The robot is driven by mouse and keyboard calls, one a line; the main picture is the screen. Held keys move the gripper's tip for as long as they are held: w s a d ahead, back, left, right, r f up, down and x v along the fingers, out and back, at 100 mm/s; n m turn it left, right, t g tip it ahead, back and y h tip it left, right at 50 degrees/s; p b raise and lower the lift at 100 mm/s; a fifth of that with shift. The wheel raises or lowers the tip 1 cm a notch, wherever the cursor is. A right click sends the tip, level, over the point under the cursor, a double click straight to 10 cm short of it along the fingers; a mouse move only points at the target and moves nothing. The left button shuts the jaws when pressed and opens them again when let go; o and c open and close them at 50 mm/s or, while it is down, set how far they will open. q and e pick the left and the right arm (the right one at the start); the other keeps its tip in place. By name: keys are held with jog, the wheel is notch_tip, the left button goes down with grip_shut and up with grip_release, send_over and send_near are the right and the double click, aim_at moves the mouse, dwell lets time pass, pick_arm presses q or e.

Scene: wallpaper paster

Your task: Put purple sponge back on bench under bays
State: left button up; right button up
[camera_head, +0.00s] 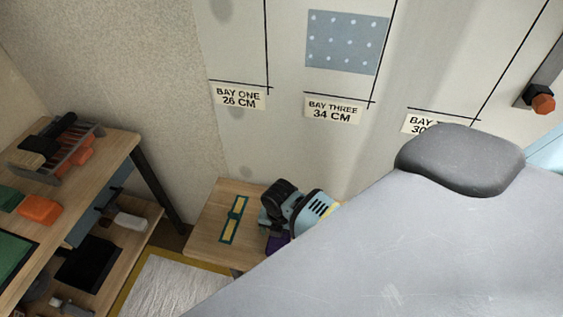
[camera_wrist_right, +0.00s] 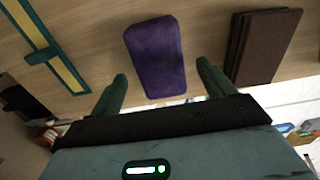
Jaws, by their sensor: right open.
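The purple sponge (camera_wrist_right: 155,55) appears to lie flat on the wooden bench (camera_wrist_right: 95,25) in the right wrist view. Gaps show between the sponge and both fingers. My left gripper is not in view.
A teal-and-yellow strip tool (camera_head: 233,220) lies left of the sponge on the bench. Dark brown flat pieces (camera_wrist_right: 265,45) lie to its right in the wrist view. A wooden workbench (camera_head: 115,150) with an orange block (camera_head: 40,209) stands at the left. A large grey surface blocks the lower right.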

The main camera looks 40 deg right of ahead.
notch_tip(320, 180, up, 7)
jog(key=shift+w+f+p, duration=0.1)
jog(key=shift+f+p, duration=0.05)
jog(key=shift+p, duration=0.4)
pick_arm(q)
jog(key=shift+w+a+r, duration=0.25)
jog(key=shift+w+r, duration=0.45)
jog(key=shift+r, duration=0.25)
pick_arm(e)
jog(key=shift+r, duration=0.7)
jog(key=s+f+m, duration=0.1)
jog(key=s+a+f+m+t, duration=0.1)
jog(key=s+f, duration=0.1)
jog(key=s+a+f+m, duration=0.1)
jog(key=shift+s+a+f+m+y, duration=0.15)
jog(key=shift+a+f+m+y, duration=0.1)
jog(key=shift+m+y, duration=0.15)
jog(key=s+a+r+m+t+y, duration=0.1)
jog(key=s+a+m+t, duration=0.2)
jog(key=s+m, duration=1.5)
jog(key=m+t, duration=0.2)
jog(key=t, duration=0.2)
jog(key=shift+s+t, duration=0.4)
